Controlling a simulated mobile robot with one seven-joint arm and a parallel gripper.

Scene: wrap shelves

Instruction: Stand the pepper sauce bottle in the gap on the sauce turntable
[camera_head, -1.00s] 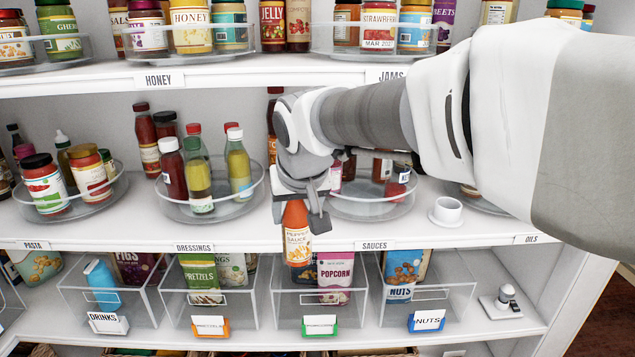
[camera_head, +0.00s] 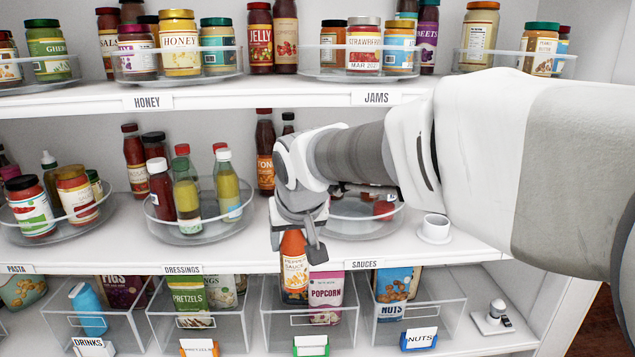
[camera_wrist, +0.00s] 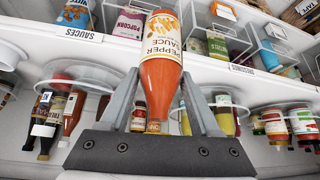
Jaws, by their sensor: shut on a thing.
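The pepper sauce bottle (camera_head: 294,268), with orange-red sauce and a cream label, hangs roughly upright from my gripper (camera_head: 298,238) in the head view. My gripper is shut on it near the top. It is in front of the middle shelf's edge, left of the SAUCES label. In the wrist view the bottle (camera_wrist: 162,78) stands between the two fingers (camera_wrist: 160,90). The sauce turntable (camera_head: 365,232), a clear round tray, is on the middle shelf behind and right of my gripper. My arm hides much of it, so its gap cannot be made out.
The dressings turntable (camera_head: 200,235) with several bottles stands left of my gripper. A tall sauce bottle (camera_head: 265,160) stands at the back. A small white cup-like piece (camera_head: 434,230) sits right of the sauce turntable. Clear bins, including one with popcorn (camera_head: 326,298), are below.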

